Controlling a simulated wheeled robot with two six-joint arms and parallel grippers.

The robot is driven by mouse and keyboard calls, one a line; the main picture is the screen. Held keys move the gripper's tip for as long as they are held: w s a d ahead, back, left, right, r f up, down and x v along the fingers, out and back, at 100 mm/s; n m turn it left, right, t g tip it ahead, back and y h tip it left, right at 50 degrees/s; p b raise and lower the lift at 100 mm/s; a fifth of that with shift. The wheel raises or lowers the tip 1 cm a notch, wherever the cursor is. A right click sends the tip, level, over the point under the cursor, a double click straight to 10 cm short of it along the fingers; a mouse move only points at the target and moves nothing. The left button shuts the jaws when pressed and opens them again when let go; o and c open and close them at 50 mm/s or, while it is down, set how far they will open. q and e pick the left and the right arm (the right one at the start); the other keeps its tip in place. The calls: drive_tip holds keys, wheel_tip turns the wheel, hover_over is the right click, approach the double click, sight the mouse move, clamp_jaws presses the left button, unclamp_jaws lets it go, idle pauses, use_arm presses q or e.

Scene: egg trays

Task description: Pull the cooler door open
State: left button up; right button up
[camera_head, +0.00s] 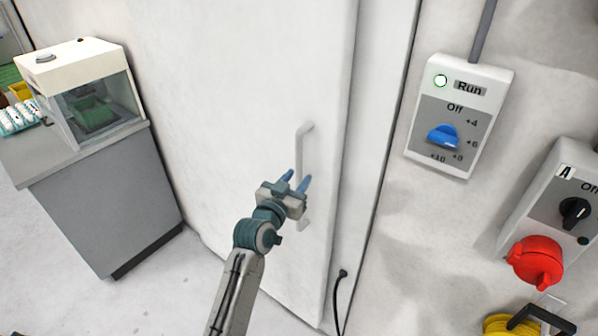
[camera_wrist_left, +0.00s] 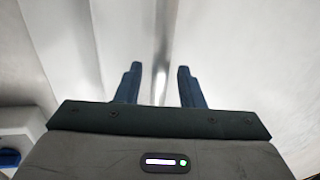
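The cooler door (camera_head: 250,75) is a tall white panel, and it looks shut against its frame. Its pale vertical bar handle (camera_head: 303,145) is near the right edge. My left gripper (camera_head: 297,180) is at the lower half of the handle, its two blue fingers spread. In the left wrist view, the handle (camera_wrist_left: 163,45) runs lengthwise in the gap between the open fingertips (camera_wrist_left: 158,72). No contact shows on either side. Part of the handle is hidden behind the gripper in the head view. My right gripper is not in view.
A control box (camera_head: 462,115) with a blue dial and lit Run lamp is on the wall to the right. A box with a red switch (camera_head: 537,262) is farther right. A grey cabinet (camera_head: 105,205) stands left of the door. A black cable (camera_head: 338,300) hangs low.

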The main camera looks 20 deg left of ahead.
use_arm(q)
drive_tip(key=shift+w+d, duration=0.1)
drive_tip(key=shift+w, duration=0.7)
clamp_jaws()
drive_tip(key=shift+s, duration=0.1)
